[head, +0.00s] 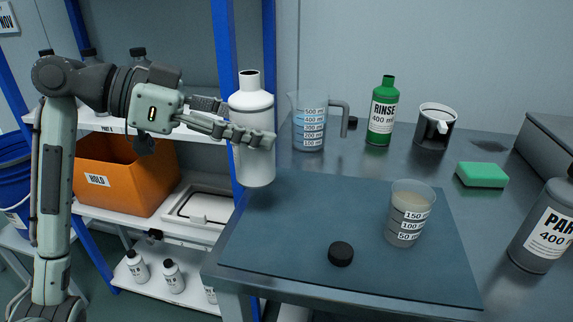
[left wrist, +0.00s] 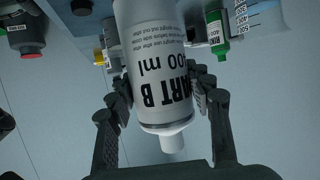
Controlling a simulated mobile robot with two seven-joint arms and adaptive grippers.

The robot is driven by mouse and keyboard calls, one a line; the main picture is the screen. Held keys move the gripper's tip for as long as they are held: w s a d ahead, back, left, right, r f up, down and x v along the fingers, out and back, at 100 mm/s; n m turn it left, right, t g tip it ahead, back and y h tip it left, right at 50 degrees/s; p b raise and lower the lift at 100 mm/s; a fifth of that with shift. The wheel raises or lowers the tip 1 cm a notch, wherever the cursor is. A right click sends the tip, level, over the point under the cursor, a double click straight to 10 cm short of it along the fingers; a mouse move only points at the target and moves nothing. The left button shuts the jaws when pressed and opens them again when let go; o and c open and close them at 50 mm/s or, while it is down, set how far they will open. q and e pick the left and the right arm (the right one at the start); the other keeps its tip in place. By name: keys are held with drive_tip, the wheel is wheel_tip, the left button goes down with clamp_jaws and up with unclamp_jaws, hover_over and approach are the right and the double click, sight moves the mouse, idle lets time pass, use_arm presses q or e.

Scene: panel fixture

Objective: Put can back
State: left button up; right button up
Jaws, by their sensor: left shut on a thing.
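A white bottle-shaped can (head: 257,168) marked PART B 400 ml is upright in my left gripper (head: 250,128), over the left edge of the table beside the blue rack post. Its neck looks uncapped. In the left wrist view the same can (left wrist: 155,55) sits between the two fingers of the left gripper (left wrist: 162,100), which touch its sides. A black cap (head: 341,253) lies on the dark blue mat (head: 290,225). My right gripper is out of view.
The table holds a measuring jug (head: 309,125), a green RINSE bottle (head: 382,112), a white pot (head: 434,128), a green sponge (head: 482,175), a filled beaker (head: 409,212) and a grey PART bottle (head: 548,228). The rack at left has an orange HOLD bin (head: 125,178) and a white tray (head: 198,207).

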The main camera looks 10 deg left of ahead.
use_arm(q)
drive_tip(key=d+f, duration=0.1)
drive_tip(key=f, duration=0.1)
drive_tip(key=w+d+f, duration=0.1)
drive_tip(key=d+f, duration=0.1)
drive_tip(key=w+d+f, duration=0.1)
drive_tip(key=f, duration=0.1)
drive_tip(key=shift+w+d+f, duration=0.25)
drive_tip(key=shift+d+f, duration=0.05)
drive_tip(key=shift+f, duration=0.25)
drive_tip(key=o, duration=1.1)
drive_tip(key=shift+f, duration=0.15)
drive_tip(key=o, duration=0.5)
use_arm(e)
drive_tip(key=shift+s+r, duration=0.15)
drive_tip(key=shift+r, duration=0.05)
